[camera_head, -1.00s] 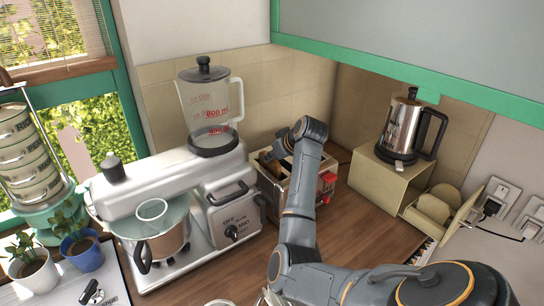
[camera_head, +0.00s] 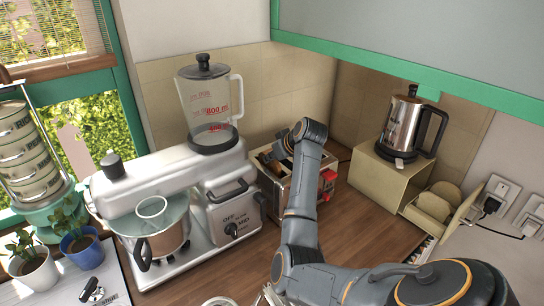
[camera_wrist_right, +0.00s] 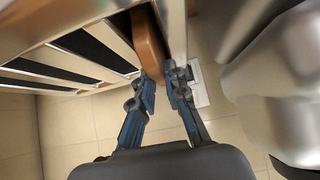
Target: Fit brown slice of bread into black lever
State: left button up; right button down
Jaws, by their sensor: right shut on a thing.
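A metal toaster (camera_head: 276,194) with red knobs (camera_head: 328,178) on its right end stands on the wooden counter, partly behind my right arm. I cannot make out a black lever on it. In the right wrist view the toaster (camera_wrist_right: 55,32) shows several long dark slots. A brown slice of bread (camera_wrist_right: 148,42) is at the slot nearest the fingers, its end sticking out. How deep it sits is hidden. My left gripper is out of view.
A white stand mixer (camera_head: 170,185) with a blender jug (camera_head: 209,108) stands close to the toaster's left. A kettle (camera_head: 404,125) stands on a cream box (camera_head: 388,178) at right, near a cream rack (camera_head: 430,208). Tiled walls close off the back.

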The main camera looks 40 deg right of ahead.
jog(key=c, duration=1.3)
grip_release()
jog(key=v, duration=1.2)
